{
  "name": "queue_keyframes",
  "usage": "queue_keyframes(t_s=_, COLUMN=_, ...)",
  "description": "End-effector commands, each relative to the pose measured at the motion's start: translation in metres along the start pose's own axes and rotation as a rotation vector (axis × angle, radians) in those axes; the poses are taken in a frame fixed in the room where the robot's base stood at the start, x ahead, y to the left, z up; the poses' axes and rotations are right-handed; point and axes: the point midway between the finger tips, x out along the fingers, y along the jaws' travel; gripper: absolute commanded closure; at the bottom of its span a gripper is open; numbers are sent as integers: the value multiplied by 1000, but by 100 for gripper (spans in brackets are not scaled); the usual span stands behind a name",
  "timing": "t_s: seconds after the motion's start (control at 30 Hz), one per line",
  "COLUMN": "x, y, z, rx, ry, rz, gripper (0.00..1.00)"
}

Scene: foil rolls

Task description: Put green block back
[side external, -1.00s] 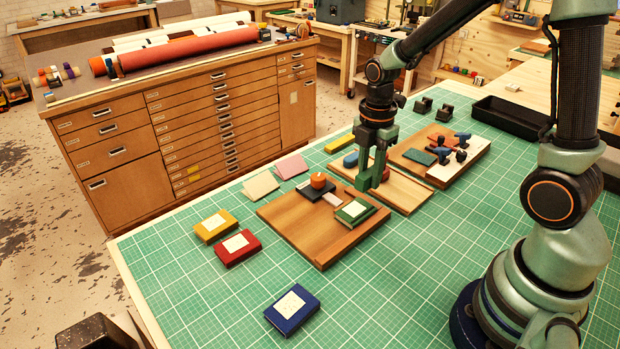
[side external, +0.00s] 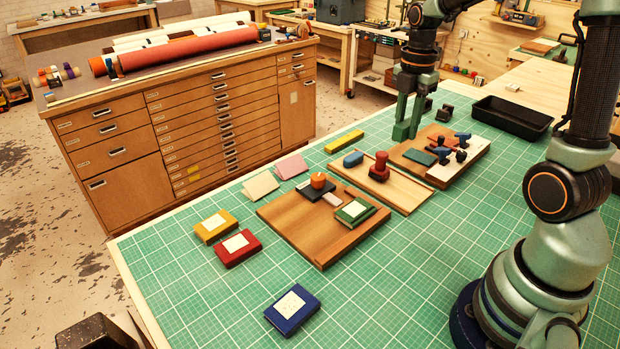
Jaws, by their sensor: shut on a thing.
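My gripper (side external: 404,128) is shut above the far part of the green mat, by the far left edge of the rear wooden board (side external: 410,158). A green block seems to be between its green fingers; its outline is hard to tell from them. A separate green block with a white label (side external: 354,211) lies on the near wooden board (side external: 310,235), beside a dark pad with an orange-topped object (side external: 318,182). A flat dark green piece (side external: 419,156) lies on the rear board.
A red stamp (side external: 379,168) and a blue piece (side external: 353,159) are at the middle wooden tray (side external: 397,195). A yellow bar (side external: 345,141), yellow block (side external: 216,226), red block (side external: 238,247) and blue block (side external: 292,308) lie on the mat. A black tray (side external: 512,116) stands at back right.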

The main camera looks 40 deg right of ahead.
Motion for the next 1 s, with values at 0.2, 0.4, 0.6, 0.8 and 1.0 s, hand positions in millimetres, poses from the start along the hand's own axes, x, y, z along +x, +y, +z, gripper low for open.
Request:
queue_keyframes(t_s=0.2, x=-30, y=-15, z=36, rx=3, ry=-1, rz=1, gripper=100)
queue_keyframes(t_s=0.4, x=-6, y=-18, z=39, rx=-2, ry=3, rz=-6, gripper=100)
queue_keyframes(t_s=0.6, x=44, y=-18, z=39, rx=-2, ry=4, rz=-8, gripper=100)
queue_keyframes(t_s=0.8, x=92, y=-19, z=38, rx=-1, ry=4, rz=-7, gripper=100)
queue_keyframes(t_s=1.0, x=122, y=-18, z=39, rx=-1, ry=2, rz=-3, gripper=100)
